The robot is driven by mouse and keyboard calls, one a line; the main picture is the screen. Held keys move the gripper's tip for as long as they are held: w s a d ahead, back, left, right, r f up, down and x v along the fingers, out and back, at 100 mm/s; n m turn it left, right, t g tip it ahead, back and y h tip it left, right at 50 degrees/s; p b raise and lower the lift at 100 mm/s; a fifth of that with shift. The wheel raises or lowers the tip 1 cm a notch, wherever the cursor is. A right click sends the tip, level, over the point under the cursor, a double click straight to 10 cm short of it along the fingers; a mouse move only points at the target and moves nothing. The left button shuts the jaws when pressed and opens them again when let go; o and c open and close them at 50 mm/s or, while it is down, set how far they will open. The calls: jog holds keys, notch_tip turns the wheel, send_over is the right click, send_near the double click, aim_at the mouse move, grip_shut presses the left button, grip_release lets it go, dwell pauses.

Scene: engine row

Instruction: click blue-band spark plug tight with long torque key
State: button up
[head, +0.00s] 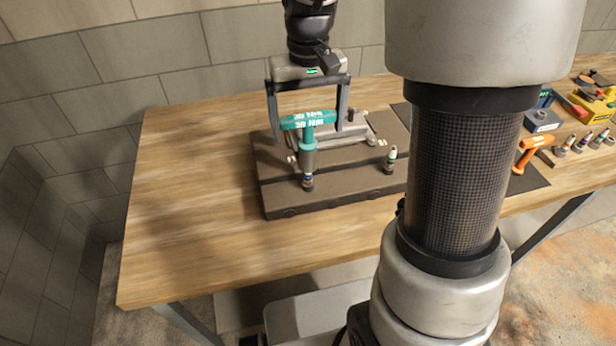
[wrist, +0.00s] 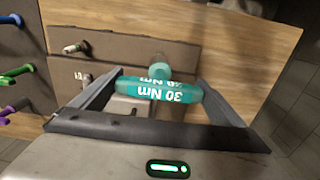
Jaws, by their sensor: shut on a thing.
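A teal T-handled torque key (head: 309,119) marked 30 Nm stands upright over the dark engine block (head: 285,206). My gripper (head: 307,118) is shut across the ends of its handle. The handle also shows between the fingers in the wrist view (wrist: 158,90). The key's grey shank points down at the blue-band spark plug (head: 307,182) near the block's front left. The shank's lower end appears to meet the plug's top, but I cannot tell how far it is seated. A green-band plug (head: 390,160) stands upright to the right on the block.
An orange-handled tool (head: 530,150) lies on a dark mat at the right, near several loose plugs and a yellow box (head: 592,104). Coloured handles (wrist: 16,76) show at the wrist view's left edge. The wooden bench (head: 190,190) is clear left of the block.

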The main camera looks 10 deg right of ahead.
aim_at(309, 145)
jog(key=shift+f+b, duration=1.6)
jog(key=shift+f, duration=1.15)
jog(key=shift+s, duration=0.25)
jog(key=shift+w, duration=0.3)
notch_tip(309, 145, up, 6)
jog(key=p, duration=0.4)
jog(key=shift+f+p, duration=0.1)
jog(key=shift+p, duration=0.2)
jog(key=shift+r, duration=2.85)
jog(key=shift+s, duration=0.1)
